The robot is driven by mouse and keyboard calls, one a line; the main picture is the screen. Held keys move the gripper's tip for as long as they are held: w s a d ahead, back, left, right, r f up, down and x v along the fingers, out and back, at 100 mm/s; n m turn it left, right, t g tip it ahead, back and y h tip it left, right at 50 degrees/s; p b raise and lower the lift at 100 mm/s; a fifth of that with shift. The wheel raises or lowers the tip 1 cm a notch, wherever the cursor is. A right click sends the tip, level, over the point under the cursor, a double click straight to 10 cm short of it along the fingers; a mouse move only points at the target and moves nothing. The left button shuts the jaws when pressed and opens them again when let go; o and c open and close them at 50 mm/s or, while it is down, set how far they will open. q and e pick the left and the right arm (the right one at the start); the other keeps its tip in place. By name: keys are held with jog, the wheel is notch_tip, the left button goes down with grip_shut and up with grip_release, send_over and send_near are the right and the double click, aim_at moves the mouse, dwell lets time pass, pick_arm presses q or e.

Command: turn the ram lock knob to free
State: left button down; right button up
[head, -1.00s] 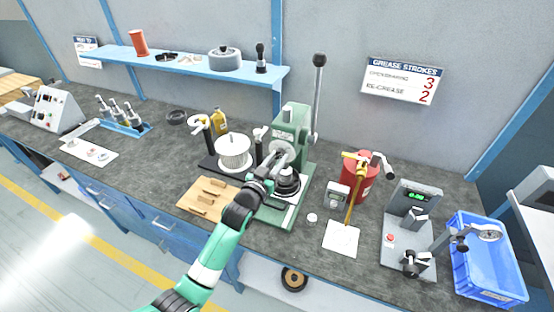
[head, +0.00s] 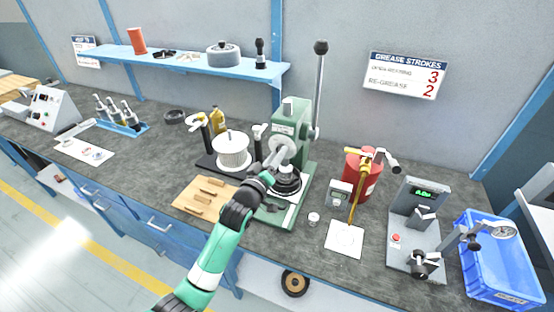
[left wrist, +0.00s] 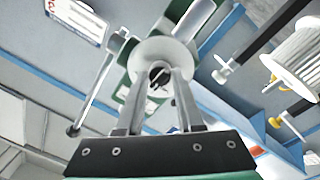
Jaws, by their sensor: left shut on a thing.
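The green arbor press (head: 287,125) stands at the middle of the bench, with a round pale hub on its front. In the left wrist view the hub (left wrist: 165,50) faces me, and a small dark knob (left wrist: 159,73) sits at its centre. My left gripper (head: 276,165) is at the front of the press. In the left wrist view its two fingers (left wrist: 158,80) close on the knob from both sides. The fingers hide part of the knob, and I cannot read its lock or free position. My right gripper is not in view.
The press's tall lever (head: 319,90) rises at its right. A white finned rotor (head: 233,150) stands left, behind a wooden tool board (head: 205,198). A red grease canister (head: 365,175) and a blue crate (head: 500,270) are right.

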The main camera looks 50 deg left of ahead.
pick_arm(q)
jog(key=shift+f+n+y+b, duration=0.1)
jog(key=shift+n+y+b, duration=0.2)
jog(key=shift+n+b, duration=3.7)
jog(key=n+p, duration=0.2)
jog(key=shift+n, duration=0.3)
jog(key=c, duration=0.6)
grip_release()
jog(key=shift+o, duration=0.2)
jog(key=shift+d, duration=0.1)
jog(key=p+v, duration=0.3)
jog(key=v, duration=0.8)
jog(key=shift+s+d, duration=0.15)
jog(key=shift+s, duration=0.1)
